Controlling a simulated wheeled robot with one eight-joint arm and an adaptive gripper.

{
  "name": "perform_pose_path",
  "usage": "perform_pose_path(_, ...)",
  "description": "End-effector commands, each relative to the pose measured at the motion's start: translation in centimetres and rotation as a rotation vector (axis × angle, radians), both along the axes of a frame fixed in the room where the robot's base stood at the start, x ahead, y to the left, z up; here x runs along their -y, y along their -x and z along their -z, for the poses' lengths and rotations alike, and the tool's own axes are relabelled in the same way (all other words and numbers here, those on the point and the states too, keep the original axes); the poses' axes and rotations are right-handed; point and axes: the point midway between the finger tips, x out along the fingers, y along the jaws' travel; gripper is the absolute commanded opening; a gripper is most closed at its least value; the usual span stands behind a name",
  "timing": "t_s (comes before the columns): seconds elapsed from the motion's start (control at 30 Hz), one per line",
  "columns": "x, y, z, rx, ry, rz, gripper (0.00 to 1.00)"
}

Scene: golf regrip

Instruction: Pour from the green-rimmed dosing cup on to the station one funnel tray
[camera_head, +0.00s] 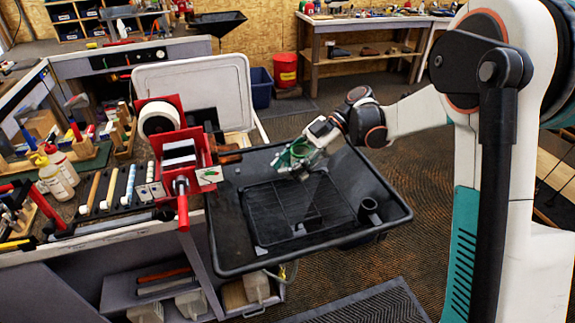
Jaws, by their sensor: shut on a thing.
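My gripper (302,150) is above the back part of a wide black tray (228,262), which looks like the funnel tray. It is shut on a small green-edged cup (291,157), which looks like the green-rimmed dosing cup. The cup looks tilted, with its lower side toward the tray. A faint see-through patch shows below the gripper over the grid; I cannot tell whether it is liquid. The inside of the cup is hidden.
A dark grid (270,210) lies in the tray, with a short black tube (369,211) at its right. A red clamp (182,205) stands on the bench left of the tray. Bottles (52,180) stand farther left. Another black funnel-shaped tray (217,20) stands behind.

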Motion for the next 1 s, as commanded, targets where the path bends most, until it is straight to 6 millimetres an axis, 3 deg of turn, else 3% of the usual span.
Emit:
perform_pose_path(0.7,0.3,-1.0,3.7,0.248,0.065,-0.006,0.04)
perform_pose_path(1.0,0.6,-2.3,4.9,0.527,0.135,-0.007,0.04)
